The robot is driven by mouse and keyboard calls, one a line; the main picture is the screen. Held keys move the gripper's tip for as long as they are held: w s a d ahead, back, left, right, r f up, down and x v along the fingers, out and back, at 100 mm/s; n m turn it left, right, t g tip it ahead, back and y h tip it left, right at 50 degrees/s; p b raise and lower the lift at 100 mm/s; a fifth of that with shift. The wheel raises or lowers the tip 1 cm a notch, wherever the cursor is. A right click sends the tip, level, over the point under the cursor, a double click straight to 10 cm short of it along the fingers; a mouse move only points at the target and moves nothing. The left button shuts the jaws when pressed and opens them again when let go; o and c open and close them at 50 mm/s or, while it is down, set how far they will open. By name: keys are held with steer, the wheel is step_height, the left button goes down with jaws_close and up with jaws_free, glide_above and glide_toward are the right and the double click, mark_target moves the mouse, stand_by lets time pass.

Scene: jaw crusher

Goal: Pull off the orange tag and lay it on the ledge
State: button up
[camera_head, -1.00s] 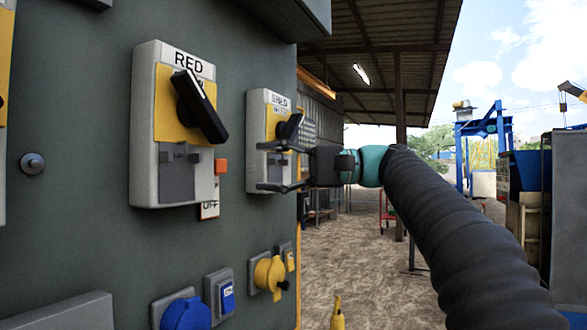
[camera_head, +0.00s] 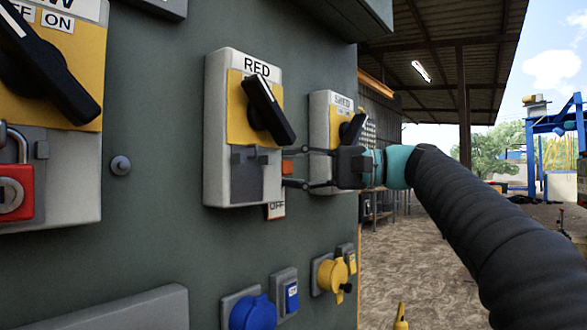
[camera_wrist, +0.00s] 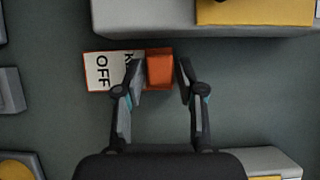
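The orange tag shows in the head view as an orange block (camera_head: 296,172) and a white, orange-edged "OFF" plate (camera_head: 275,210) below it, beside the RED switch box. In the wrist view the orange block (camera_wrist: 159,69) lies between my fingertips, and the plate (camera_wrist: 101,72) extends to the left, partly behind the left finger. My gripper (camera_head: 289,167) is open; its fingers (camera_wrist: 158,74) straddle the block, with a small gap on the right. I cannot tell whether the left finger touches it. A grey box top (camera_head: 120,308) at the lower left may be the ledge.
The RED switch box (camera_head: 222,130) stands just left of my gripper, and a second switch box (camera_head: 321,110) is behind it. Blue (camera_head: 253,312) and yellow (camera_head: 332,276) sockets stick out below. A red padlock (camera_head: 14,192) hangs at the left.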

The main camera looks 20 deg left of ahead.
jaws_close()
steer(key=shift+d, duration=0.2)
steer(key=shift+s+d+b, duration=0.2)
steer(key=shift+s+d, duration=0.1)
steer(key=shift+d, duration=0.45)
steer(key=shift+s+d+b, duration=0.2)
steer(key=shift+s+d, duration=0.15)
steer(key=shift+d, duration=0.35)
steer(key=shift+s+d+b, duration=0.2)
steer(key=shift+s+d, duration=0.1)
steer(key=shift+d, duration=0.45)
